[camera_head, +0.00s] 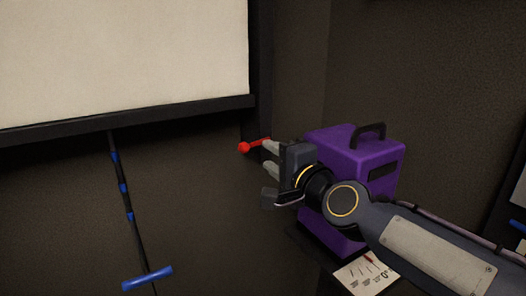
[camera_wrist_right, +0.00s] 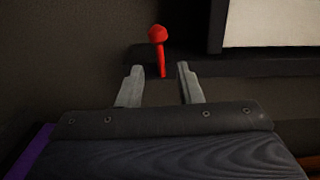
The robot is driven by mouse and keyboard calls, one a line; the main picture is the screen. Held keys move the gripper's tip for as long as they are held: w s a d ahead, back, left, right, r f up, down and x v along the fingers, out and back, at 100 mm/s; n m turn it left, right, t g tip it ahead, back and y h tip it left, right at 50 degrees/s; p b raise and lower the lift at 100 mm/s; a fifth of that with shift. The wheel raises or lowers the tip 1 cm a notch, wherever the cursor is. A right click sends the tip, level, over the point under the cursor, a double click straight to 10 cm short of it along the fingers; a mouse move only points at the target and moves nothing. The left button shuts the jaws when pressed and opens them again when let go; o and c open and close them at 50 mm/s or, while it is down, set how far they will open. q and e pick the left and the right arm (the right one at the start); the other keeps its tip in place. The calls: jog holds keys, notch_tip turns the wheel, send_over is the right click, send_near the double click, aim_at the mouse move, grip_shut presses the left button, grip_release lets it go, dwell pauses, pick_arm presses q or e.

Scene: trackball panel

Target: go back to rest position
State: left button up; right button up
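My right gripper (camera_head: 268,157) reaches in from the right in the head view, in front of the purple box. Its two grey fingers are spread apart with nothing between them; they also show in the right wrist view (camera_wrist_right: 160,88). A red lever with a round knob (camera_head: 244,148) stands just beyond the fingertips. In the wrist view the red lever (camera_wrist_right: 158,45) is ahead of the gap between the fingers, and I see no contact. My left gripper is in neither view.
A purple box (camera_head: 345,148) with a black handle (camera_head: 369,131) stands behind my right arm. A paper with dial marks (camera_head: 366,274) lies below it. A large pale screen (camera_head: 120,55) fills the upper left. A dark pole with blue parts (camera_head: 125,205) hangs below the screen.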

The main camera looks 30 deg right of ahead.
jog(key=shift+s, duration=0.45)
jog(key=s+a+f+n+g+y+p, duration=0.1)
jog(key=s+f+n+g+p, duration=0.3)
jog(key=s+f, duration=0.5)
jog(key=s+a+f+n+g+y+p, duration=0.1)
jog(key=s+a+f+n+g+p, duration=0.3)
jog(key=s+f+n+g, duration=0.4)
jog(key=s+f+n, duration=0.1)
jog(key=s+n, duration=0.2)
jog(key=s, duration=0.1)
jog(key=shift+s+y+p, duration=0.2)
jog(key=shift+y+p, duration=0.1)
jog(key=shift+p, duration=0.1)
dwell(0.5)
